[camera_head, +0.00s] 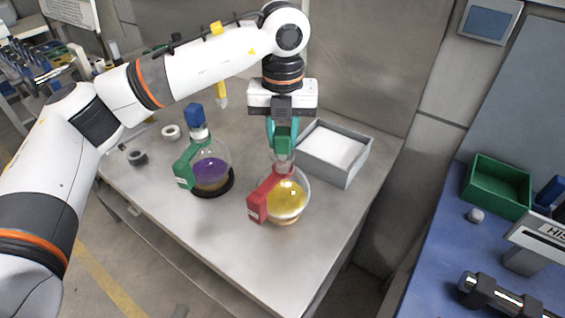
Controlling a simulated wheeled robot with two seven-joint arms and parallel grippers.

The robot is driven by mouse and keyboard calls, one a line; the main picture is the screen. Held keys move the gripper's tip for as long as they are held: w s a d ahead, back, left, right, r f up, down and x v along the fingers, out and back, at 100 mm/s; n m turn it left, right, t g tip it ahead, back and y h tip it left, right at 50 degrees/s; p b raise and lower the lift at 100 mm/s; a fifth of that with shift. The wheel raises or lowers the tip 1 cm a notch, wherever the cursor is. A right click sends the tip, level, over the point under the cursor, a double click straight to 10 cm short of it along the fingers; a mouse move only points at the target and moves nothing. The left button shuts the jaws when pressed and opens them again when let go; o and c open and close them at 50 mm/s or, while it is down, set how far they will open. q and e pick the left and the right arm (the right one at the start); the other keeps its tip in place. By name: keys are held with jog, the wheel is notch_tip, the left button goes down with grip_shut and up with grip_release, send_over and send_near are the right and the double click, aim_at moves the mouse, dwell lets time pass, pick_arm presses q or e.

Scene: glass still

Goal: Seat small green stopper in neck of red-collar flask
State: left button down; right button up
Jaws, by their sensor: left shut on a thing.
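The red-collar flask (287,200) stands upright on the steel table and holds yellow liquid. Its red collar (262,198) shows at the left side of the neck. My left gripper (284,128) points down over this flask and is shut on the small green stopper (283,139). The stopper is at or just above the top of the neck; I cannot tell whether it touches the glass. My right gripper is not in view.
A green-collar flask (210,174) with purple liquid and a blue stopper (195,115) stands to the left. A grey tray (346,175) with a white lining is close behind on the right. Grey rings (171,131) lie at left. The table's front is clear.

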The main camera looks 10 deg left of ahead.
aim_at(283, 130)
pick_arm(q)
jog(key=shift+f+b, duration=0.3)
jog(key=shift+f, duration=0.15)
dwell(0.6)
jog(key=c, duration=1.4)
grip_release()
jog(key=shift+o, duration=0.3)
jog(key=o, duration=0.5)
notch_tip(283, 130, up, 12)
jog(key=shift+b, duration=0.5)
